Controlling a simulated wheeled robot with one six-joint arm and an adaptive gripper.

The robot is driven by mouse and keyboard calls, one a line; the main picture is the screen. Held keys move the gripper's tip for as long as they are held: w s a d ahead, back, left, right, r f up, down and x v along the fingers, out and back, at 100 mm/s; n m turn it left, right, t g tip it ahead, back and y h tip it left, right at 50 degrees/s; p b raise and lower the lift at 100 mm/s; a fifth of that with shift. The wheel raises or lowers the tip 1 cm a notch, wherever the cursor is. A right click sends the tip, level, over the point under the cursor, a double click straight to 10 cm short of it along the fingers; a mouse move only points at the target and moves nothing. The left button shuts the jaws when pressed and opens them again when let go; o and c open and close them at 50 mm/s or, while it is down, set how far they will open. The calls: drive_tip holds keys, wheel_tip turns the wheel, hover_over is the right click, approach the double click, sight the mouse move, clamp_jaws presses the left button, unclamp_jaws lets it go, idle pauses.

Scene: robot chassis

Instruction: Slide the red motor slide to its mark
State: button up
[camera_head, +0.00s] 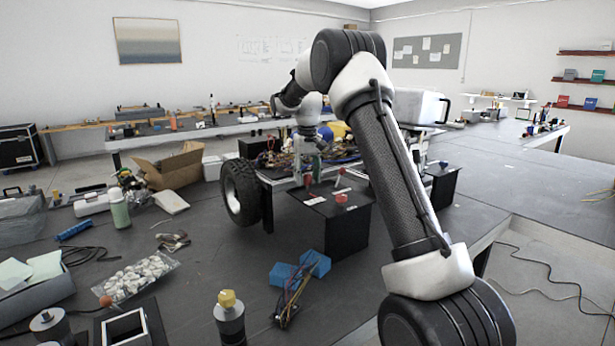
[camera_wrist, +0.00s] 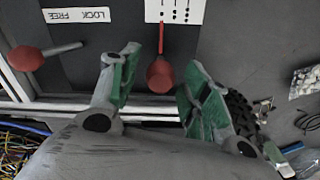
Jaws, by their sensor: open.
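The red motor slide (camera_wrist: 160,75) is a red knob on a thin red stem, set in a dark panel. It lies between my gripper's (camera_wrist: 160,62) two green-padded fingers, with a visible gap on both sides. My gripper is open. A white label (camera_wrist: 175,11) with dot marks sits at the far end of the stem. In the head view the red knob (camera_head: 308,180) shows just below my gripper (camera_head: 308,168), on top of the dark box on the chassis. Whether the fingers reach down around the knob is hard to tell.
A second red-knobbed lever (camera_wrist: 27,58) lies left of my gripper beside a LOCK FREE label (camera_wrist: 76,15). A black wheel (camera_head: 241,192) stands left of the box. Loose wires (camera_wrist: 22,145) lie near the panel. Blue blocks (camera_head: 300,268) lie on the bench in front.

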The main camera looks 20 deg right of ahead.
drive_tip(key=shift+c, duration=0.4)
clamp_jaws()
drive_tip(key=shift+s+a, duration=0.2)
drive_tip(key=shift+a, duration=0.6)
drive_tip(key=shift+s+a, duration=0.15)
drive_tip(key=shift+a, duration=0.6)
drive_tip(key=shift+d, duration=0.1)
drive_tip(key=shift+o, duration=0.4)
unclamp_jaws()
wheel_tip(320, 180, up, 12)
